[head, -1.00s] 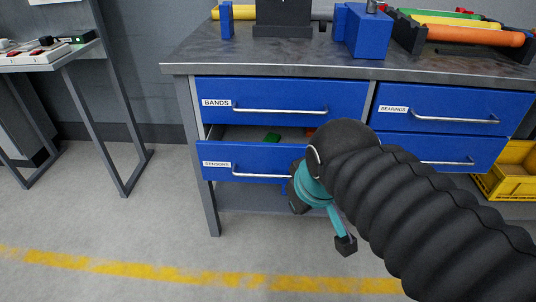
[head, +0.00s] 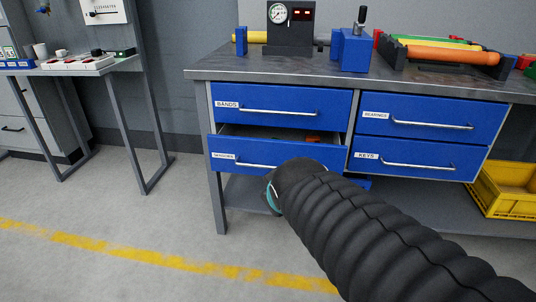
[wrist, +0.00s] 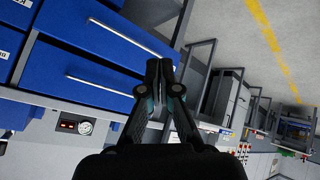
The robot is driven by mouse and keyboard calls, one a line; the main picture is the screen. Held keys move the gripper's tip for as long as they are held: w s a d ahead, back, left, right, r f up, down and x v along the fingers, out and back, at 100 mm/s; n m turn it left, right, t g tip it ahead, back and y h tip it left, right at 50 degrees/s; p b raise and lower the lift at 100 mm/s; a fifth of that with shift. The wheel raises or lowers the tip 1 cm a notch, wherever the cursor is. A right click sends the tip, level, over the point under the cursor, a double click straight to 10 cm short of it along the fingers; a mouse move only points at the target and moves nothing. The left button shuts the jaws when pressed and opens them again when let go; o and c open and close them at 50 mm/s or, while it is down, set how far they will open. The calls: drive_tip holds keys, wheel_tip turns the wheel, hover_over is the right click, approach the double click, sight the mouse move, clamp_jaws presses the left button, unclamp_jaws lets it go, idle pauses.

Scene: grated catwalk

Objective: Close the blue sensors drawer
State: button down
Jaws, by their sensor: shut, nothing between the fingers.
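The blue sensors drawer (head: 240,152) is the lower left drawer of the bench in the head view. It stands partly open, with a dark gap above its front and small items inside. Its label and bar handle face me. My gripper is mostly hidden behind my dark ribbed arm in the head view, low in front of the drawer's right part. In the wrist view my gripper (wrist: 158,70) is shut and empty. Blue drawer fronts (wrist: 75,60) with bar handles lie to its left there, seen upside down. Contact with the drawer cannot be told.
The bands drawer (head: 285,104), bearings drawer (head: 425,115) and keys drawer (head: 415,158) look shut. The bench top (head: 300,73) carries a gauge box (head: 290,30) and a blue vise (head: 350,50). A yellow bin (head: 505,190) sits at right. The floor at left is clear.

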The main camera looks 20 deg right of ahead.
drive_tip(key=w+d+f+n+t+h+b, duration=0.1)
drive_tip(key=w+d+f+n+t+b, duration=0.15)
drive_tip(key=w+d+n+t, duration=0.7)
drive_tip(key=n+y+b, duration=0.3)
drive_tip(key=n+y, duration=0.4)
drive_tip(key=n, duration=0.1)
approach(263, 142)
drive_tip(key=w+a, duration=0.3)
drive_tip(key=a, duration=0.1)
drive_tip(key=shift+w+d+r, duration=0.1)
drive_tip(key=shift+w+d, duration=1.25)
drive_tip(key=shift+w, duration=0.2)
